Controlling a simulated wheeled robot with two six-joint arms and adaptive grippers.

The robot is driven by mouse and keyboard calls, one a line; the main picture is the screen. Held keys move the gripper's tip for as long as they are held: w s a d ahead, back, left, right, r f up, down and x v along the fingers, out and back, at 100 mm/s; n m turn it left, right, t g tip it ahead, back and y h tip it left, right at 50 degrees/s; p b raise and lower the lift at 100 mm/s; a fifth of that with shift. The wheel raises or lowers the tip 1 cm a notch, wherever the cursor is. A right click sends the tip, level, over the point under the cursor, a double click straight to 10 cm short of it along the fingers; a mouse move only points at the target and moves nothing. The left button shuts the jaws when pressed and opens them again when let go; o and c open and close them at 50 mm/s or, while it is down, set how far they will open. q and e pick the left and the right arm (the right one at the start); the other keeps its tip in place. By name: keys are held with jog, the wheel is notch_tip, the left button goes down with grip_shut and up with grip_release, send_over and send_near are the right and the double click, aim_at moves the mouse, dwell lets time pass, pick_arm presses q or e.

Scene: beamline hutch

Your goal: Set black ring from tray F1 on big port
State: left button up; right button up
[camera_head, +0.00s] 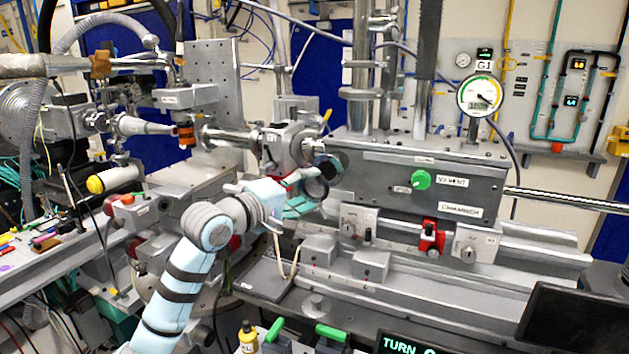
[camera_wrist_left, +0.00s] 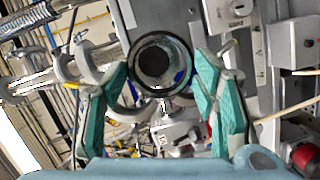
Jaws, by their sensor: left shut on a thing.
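My left gripper (camera_head: 305,193) reaches in from the lower left to the left end of the grey chamber box. Its teal fingers, also in the left wrist view (camera_wrist_left: 163,72), are shut on the black ring (camera_head: 317,188). In the head view the ring is just below and left of the dark round big port (camera_head: 333,160), apart from its centre. In the left wrist view a dark round rim lies between the fingertips, with a dark opening behind it. I cannot tell whether ring and port touch. Tray F1 is not identifiable. My right gripper is not in view.
The chamber box (camera_head: 420,180) has a green knob (camera_head: 421,180). A red clamp (camera_head: 431,237) and white blocks stand on the rail below. Beamline parts with an orange-banded nozzle (camera_head: 186,136) stand at the left. A dark screen (camera_head: 575,318) is at the lower right.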

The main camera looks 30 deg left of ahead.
aim_at(327, 171)
pick_arm(q)
jog(key=shift+w+d, duration=0.1)
jog(key=shift+w, duration=0.3)
jog(key=shift+w+d+r, duration=0.1)
jog(key=shift+r, duration=0.05)
jog(key=shift+w+a+r+p, duration=0.3)
jog(key=shift+w+r+p, duration=0.1)
jog(key=shift+r+p, duration=0.15)
jog(key=w, duration=0.4)
jog(key=shift+a+f, duration=0.1)
jog(key=shift+f, duration=0.25)
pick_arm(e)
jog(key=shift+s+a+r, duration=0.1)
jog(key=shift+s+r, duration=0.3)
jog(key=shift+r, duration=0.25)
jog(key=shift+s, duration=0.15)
pick_arm(q)
jog(key=shift+w+a, duration=0.1)
jog(key=shift+w, duration=0.45)
